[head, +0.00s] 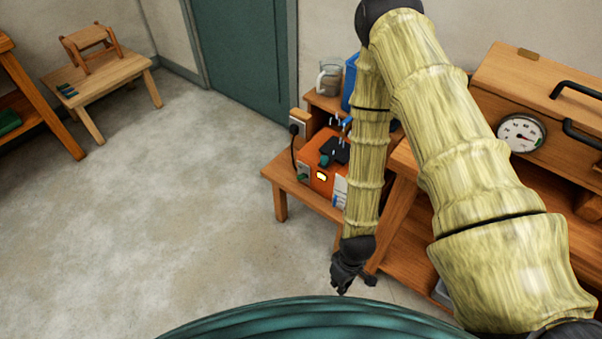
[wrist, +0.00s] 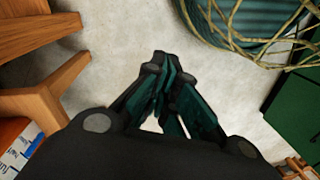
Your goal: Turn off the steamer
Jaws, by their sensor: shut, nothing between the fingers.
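An orange box-shaped unit (head: 318,175), which looks like the steamer, stands on a low wooden table. Its front has a glowing yellow-white light (head: 321,176) and a small green part (head: 303,177) that may be its switch. A black cord runs from it up to a plug (head: 294,129) at the wall. My forearm hides its right side. An orange surface with white and blue labels (wrist: 14,150) shows at the lower left of the wrist view. My gripper (head: 343,286) points down, shut and empty, in front of the table and apart from the unit. Its closed fingers fill the middle of the wrist view (wrist: 160,64).
A long wooden box with a dial gauge (head: 521,133) and black handles sits on a wooden bench at right. A glass jug (head: 329,78) and a blue container (head: 350,82) stand behind the orange unit. A low stool table (head: 110,80) is far left. The floor (head: 170,200) between is clear.

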